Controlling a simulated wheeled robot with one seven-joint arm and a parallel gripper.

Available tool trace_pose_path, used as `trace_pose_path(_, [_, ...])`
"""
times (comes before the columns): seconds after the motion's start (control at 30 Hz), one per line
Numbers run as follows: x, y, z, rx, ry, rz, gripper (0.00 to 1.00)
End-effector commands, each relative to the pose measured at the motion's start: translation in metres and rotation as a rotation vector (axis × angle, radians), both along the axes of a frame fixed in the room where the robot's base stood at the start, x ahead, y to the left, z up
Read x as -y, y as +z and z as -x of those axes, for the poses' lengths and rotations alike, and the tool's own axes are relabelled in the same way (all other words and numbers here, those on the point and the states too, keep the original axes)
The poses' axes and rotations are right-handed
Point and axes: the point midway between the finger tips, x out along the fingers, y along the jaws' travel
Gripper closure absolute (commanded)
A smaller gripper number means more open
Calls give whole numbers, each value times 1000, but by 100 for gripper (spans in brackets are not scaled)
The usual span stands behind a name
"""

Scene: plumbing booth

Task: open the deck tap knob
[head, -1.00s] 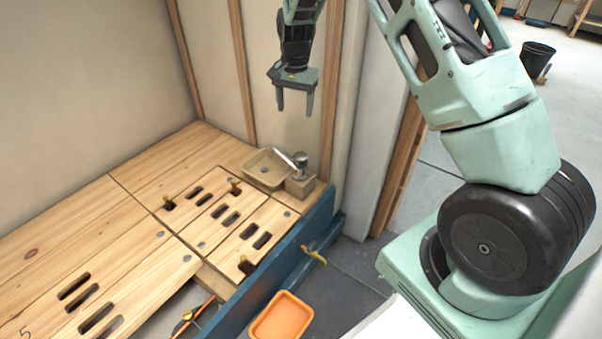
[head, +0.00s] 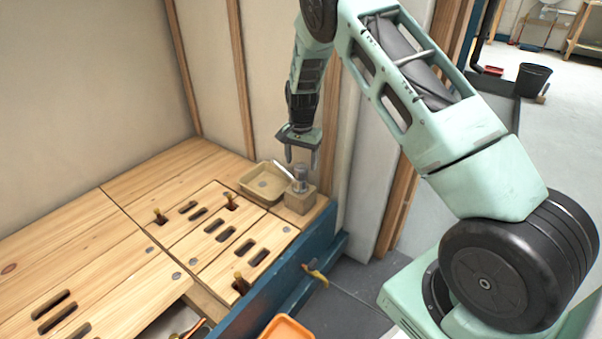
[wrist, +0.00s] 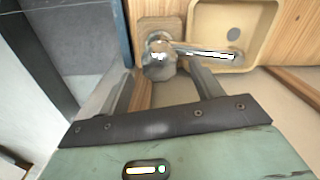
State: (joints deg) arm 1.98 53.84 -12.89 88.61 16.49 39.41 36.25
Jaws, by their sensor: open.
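The deck tap is a small chrome tap (head: 300,181) on a square wooden block (head: 300,202) at the deck's back right corner. Its spout points left over a beige basin (head: 262,184). In the wrist view the rounded chrome knob (wrist: 159,60) is at top centre, with the spout (wrist: 212,54) reaching right over the basin. My gripper (head: 301,163) is open and empty, pointing down just above the tap. In the wrist view its fingers (wrist: 160,70) lie on either side of the knob, with gaps; contact does not show.
Wall panels and wooden studs (head: 243,80) stand close behind the tap. Brass fittings (head: 160,216) stand up from the slotted wooden deck (head: 130,220). A blue beam (head: 275,275) edges the deck, with a yellow handle (head: 316,273) beside it. An orange tray (head: 286,329) is below.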

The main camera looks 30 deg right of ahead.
Motion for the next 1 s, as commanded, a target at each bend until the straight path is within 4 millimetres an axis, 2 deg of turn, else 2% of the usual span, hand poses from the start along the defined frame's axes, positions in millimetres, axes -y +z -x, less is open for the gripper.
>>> trace_pose_path(0.03, [0, -12, 0, -1, 0, 0, 35])
trace_pose_path(0.2, [0, -26, 0, -1, 0, -1, 35])
trace_pose_path(0.57, [0, -29, 0, 0, 0, 0, 35])
trace_pose_path(0.6, [0, -29, 0, 0, 0, 0, 40])
trace_pose_path(0.73, [0, -29, 0, 0, 0, 0, 77])
trace_pose_path(0.77, [0, -29, 0, 0, 1, 0, 80])
trace_pose_path(1.0, [0, -28, 0, 0, 12, 0, 80])
